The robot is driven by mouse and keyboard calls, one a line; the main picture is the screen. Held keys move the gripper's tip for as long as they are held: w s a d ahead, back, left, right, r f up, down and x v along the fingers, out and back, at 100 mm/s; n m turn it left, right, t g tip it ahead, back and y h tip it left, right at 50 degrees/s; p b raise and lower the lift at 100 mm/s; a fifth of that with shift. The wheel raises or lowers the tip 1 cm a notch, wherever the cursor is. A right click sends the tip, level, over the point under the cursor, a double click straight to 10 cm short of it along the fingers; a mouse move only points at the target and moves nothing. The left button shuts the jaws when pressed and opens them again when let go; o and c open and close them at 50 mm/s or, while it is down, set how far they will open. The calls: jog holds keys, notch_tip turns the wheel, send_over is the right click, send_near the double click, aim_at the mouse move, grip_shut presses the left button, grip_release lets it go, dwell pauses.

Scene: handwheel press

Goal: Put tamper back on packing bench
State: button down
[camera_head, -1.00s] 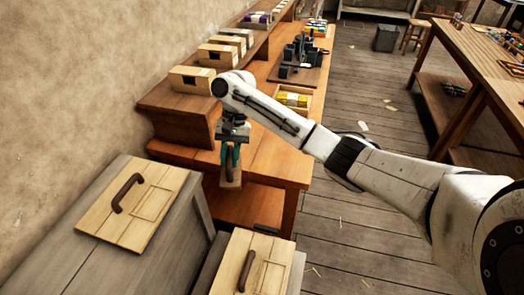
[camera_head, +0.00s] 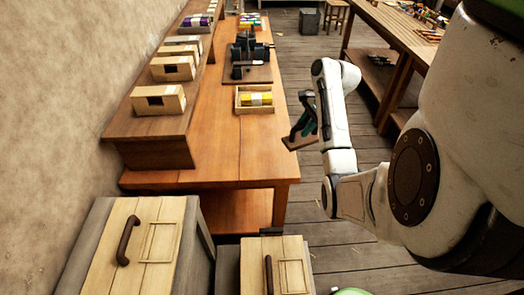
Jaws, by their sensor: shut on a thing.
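The tamper (camera_head: 299,142) has a flat wooden block at its bottom; its upper part is largely covered by my gripper. My gripper (camera_head: 306,118) is shut on it and holds it up in the air, just right of the wooden bench's right edge, over the floor as seen from here. The wooden bench (camera_head: 217,150), likely the packing bench, runs away from me at the left, with a bare near end. My arm comes in from the right.
A tray with a yellow roll (camera_head: 240,98) and a dark device (camera_head: 250,50) stand farther along the bench. A raised shelf (camera_head: 165,126) with several wooden boxes lines the wall. Two lidded bins (camera_head: 100,235) stand in front. Another table (camera_head: 400,35) is at the right.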

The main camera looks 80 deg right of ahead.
jog(key=shift+w+a+f, duration=0.1)
jog(key=shift+w+f, duration=0.2)
jog(key=shift+w, duration=0.5)
jog(key=shift+w+f+b, duration=1.6)
jog(key=shift+w+f, duration=4.2)
jog(key=shift+f, duration=0.25)
jog(key=c, duration=0.9)
grip_release()
jog(key=shift+f, duration=0.15)
